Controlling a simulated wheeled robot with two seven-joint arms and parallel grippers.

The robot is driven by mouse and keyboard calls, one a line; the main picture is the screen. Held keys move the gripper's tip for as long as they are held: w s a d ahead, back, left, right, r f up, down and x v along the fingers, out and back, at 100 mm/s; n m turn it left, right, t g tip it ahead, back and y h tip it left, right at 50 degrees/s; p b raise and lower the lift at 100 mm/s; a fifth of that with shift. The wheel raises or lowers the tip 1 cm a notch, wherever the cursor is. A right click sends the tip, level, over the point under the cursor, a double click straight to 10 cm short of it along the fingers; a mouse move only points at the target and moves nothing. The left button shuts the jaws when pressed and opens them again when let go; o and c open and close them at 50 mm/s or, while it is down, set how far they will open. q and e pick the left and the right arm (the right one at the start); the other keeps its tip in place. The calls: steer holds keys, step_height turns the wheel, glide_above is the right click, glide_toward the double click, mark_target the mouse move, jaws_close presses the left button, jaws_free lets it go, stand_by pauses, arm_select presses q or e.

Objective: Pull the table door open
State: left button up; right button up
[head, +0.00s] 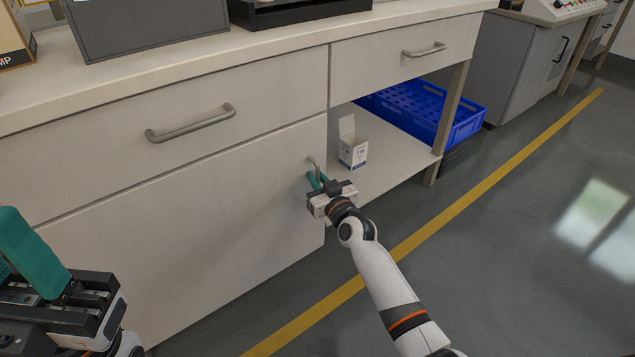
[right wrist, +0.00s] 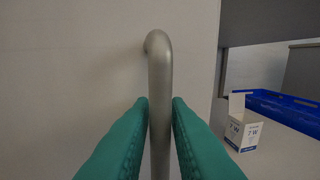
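The table door (head: 190,235) is a large pale panel under the left drawer. It looks flush with the cabinet front. Its upright metal door handle (head: 314,163) is near its upper right corner and also shows in the right wrist view (right wrist: 160,75). My right gripper (head: 315,180) is at this handle. In the right wrist view its teal fingers (right wrist: 160,110) lie on both sides of the bar, close against it. My left gripper (head: 28,245) is at the lower left, away from the door handle; its fingers are partly cut off by the picture edge.
Two drawers with handles (head: 190,124) (head: 424,50) are above. A table leg (head: 450,110) stands at right. The floor in front is clear.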

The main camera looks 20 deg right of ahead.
jaws_close()
steer(key=shift+s, duration=0.1)
